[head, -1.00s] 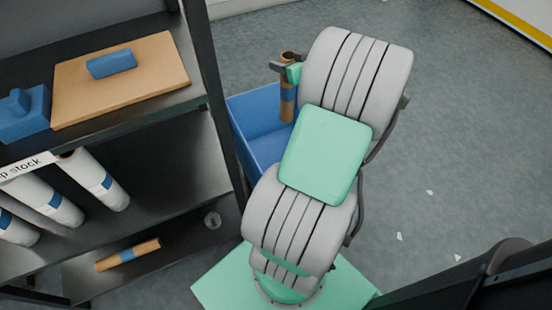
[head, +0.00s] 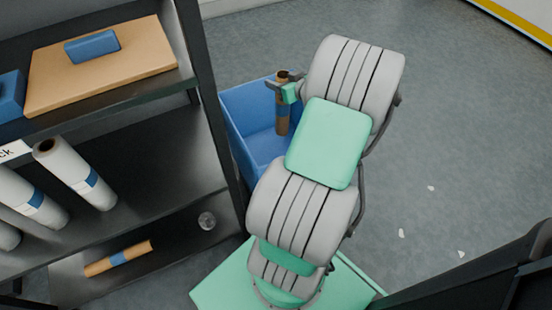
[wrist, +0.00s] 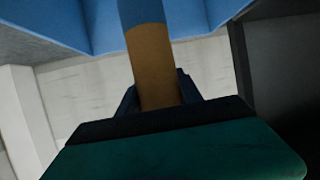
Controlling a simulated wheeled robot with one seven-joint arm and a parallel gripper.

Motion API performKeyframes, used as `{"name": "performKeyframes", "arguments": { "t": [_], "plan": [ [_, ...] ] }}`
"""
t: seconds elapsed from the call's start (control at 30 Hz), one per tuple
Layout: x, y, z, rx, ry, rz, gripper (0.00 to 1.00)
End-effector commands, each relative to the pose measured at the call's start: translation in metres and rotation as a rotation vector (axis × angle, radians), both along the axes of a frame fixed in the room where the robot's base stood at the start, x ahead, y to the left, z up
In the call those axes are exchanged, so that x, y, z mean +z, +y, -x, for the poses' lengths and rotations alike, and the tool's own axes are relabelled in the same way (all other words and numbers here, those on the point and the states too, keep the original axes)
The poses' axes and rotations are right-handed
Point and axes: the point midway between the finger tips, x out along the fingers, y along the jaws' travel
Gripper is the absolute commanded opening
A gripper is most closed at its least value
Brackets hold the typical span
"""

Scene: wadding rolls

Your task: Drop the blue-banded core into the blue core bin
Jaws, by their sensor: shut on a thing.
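My gripper (head: 284,88) is shut on a brown cardboard core (head: 282,122) with a blue band, near its upper end. The core hangs upright. In the wrist view the core (wrist: 154,68) stands between my fingers (wrist: 157,95), its blue band at the top edge. The blue core bin (head: 240,112) stands on the floor right of the shelf. In the head view the core overlaps the bin's opening; how far its lower end is above the bin floor is unclear. My arm hides the bin's right side. Blue bin walls (wrist: 65,25) fill the wrist view's top.
A dark shelf unit (head: 205,90) stands close at the bin's left. It holds white rolls (head: 75,172), a board with a blue block (head: 92,46), and another blue-banded core (head: 118,258) on the bottom shelf. Open floor (head: 450,150) lies right, with small white scraps.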

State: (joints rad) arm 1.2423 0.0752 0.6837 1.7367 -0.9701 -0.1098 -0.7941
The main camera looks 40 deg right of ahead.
Motion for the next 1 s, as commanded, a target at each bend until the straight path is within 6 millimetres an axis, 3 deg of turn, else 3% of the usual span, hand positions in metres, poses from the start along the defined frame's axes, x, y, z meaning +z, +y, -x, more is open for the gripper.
{"name": "performKeyframes", "arguments": {
  "t": [0.13,0.17,0.47,0.77,1.0],
  "plan": [
    [0.001,0.000,0.000,0.000,-0.001,0.001,0.00],
    [0.001,0.000,0.000,0.000,-0.001,0.000,0.43],
    [0.001,0.000,0.000,0.000,0.000,0.000,0.68],
    [0.003,0.000,0.004,-0.003,0.000,-0.001,0.68],
    [0.022,0.005,0.045,-0.007,0.000,0.000,0.68]
  ]
}}
